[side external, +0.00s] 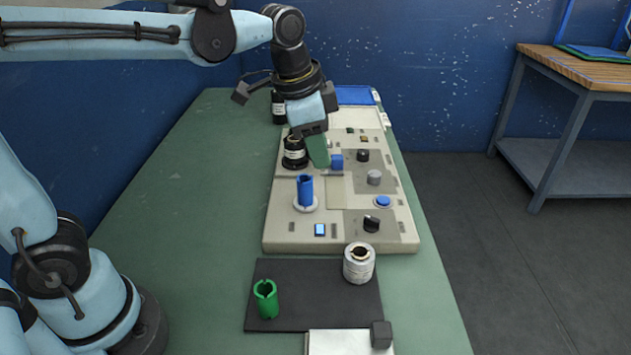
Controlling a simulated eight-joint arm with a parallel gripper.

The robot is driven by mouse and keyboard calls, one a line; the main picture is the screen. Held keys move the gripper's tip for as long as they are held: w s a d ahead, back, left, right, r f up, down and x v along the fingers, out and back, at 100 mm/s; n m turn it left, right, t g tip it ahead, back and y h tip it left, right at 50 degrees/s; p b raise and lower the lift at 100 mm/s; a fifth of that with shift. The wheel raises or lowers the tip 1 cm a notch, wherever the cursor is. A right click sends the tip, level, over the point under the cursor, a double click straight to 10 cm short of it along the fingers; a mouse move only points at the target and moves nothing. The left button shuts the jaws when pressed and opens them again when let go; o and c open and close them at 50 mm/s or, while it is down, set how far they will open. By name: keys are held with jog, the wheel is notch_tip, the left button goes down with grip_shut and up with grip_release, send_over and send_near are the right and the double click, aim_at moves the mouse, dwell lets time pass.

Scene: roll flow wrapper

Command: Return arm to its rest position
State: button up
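My arm reaches in from the upper left and bends down over the far half of a beige panel (285,232) on the green table. My gripper (318,150) points down close above the panel, beside a black cylinder with a pale label (294,152) and a small blue block (337,162). A flat green piece shows at the gripper's lower end. I cannot tell whether it is a finger or a separate thing. The gap between the fingers is hidden from this side.
A blue slotted cylinder (305,190) stands in a white ring on the panel, near several knobs and buttons. A green slotted cup (265,298) and a silver cylinder (358,263) stand on a black mat (315,310). The green table's (185,200) left side is clear.

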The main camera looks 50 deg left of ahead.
jog(key=s+a+f+n+t, duration=0.3)
jog(key=s+a+f+n, duration=0.2)
jog(key=s+n, duration=0.3)
jog(key=shift+s+a+f+t, duration=0.15)
jog(key=shift+s+a+t, duration=0.2)
jog(key=shift+s, duration=0.3)
